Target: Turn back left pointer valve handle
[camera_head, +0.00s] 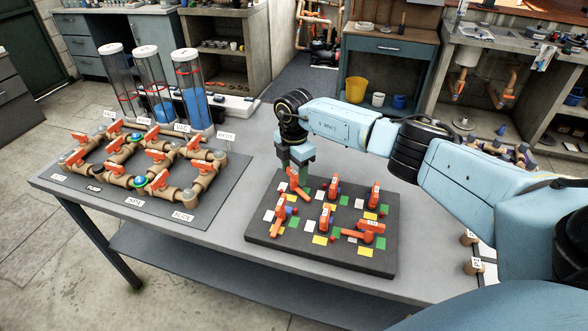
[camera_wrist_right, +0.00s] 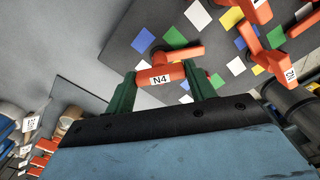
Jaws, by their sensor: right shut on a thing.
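A dark board (camera_head: 285,243) on the table carries several orange pointer valve handles among coloured squares. The back left handle (camera_head: 297,187) is orange; in the right wrist view (camera_wrist_right: 165,77) it bears the label N4. My right gripper (camera_head: 295,164) reaches down over it from above. Its two green fingers are shut on the N4 handle, one on each side. Part of the handle is hidden by the gripper in the head view. A pointed orange arm of the valve (camera_wrist_right: 184,53) lies beyond the handle in the wrist view. My left gripper is not in view.
Close by stand the back middle handle (camera_head: 334,187) and the front left handle (camera_head: 281,211). At left, a pipe board (camera_head: 222,203) holds brown pipes and orange valves, with clear tubes (camera_head: 190,88) behind. Grey table (camera_head: 225,235) is bare between the boards.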

